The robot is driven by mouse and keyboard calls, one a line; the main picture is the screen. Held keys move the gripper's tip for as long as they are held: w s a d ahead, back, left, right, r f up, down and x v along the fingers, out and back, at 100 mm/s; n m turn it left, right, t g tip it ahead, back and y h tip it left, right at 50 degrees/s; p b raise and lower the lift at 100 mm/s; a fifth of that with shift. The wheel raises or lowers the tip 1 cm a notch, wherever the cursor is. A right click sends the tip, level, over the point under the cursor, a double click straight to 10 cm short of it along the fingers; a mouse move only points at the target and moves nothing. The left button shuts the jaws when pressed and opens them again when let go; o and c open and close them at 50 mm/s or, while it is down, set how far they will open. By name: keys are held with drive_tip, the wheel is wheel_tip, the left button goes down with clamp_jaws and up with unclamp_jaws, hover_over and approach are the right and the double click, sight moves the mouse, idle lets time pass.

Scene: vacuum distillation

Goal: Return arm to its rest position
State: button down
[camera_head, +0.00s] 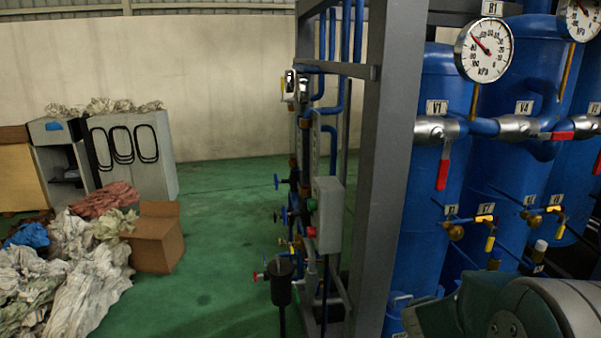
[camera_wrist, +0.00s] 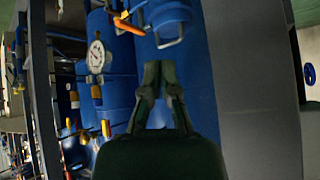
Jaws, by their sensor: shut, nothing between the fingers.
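My gripper (camera_wrist: 163,75) shows in the wrist view with its two dark fingers converging, tips together and nothing between them. It is in front of blue tanks (camera_wrist: 203,90), apart from them as far as I can tell. An orange-red valve handle (camera_wrist: 128,26) is up and left of the fingertips. A round gauge (camera_wrist: 96,57) lies to their left. In the head view, part of my arm (camera_head: 535,310) shows at the lower right, in front of the tanks; the gripper itself is not seen there.
A grey frame post (camera_head: 388,170) stands left of the blue tanks (camera_head: 430,180). Valve V1 has a red handle (camera_head: 443,174) hanging down. A grey control box (camera_head: 328,212) sits behind the post. A cardboard box (camera_head: 155,240) and crumpled sheets (camera_head: 70,275) lie at left. Green floor (camera_head: 215,245) is clear between.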

drive_tip(key=s+a+r+n+y, duration=0.4)
drive_tip(key=s+a+r, duration=0.5)
drive_tip(key=a+r, duration=0.25)
drive_tip(key=s+d+r+n+g+h, duration=0.1)
drive_tip(key=s+r+g, duration=0.1)
drive_tip(key=s, duration=1.5)
drive_tip(key=shift+d+r+h, duration=0.2)
drive_tip(key=shift+r+h, duration=0.1)
drive_tip(key=shift+r, duration=0.2)
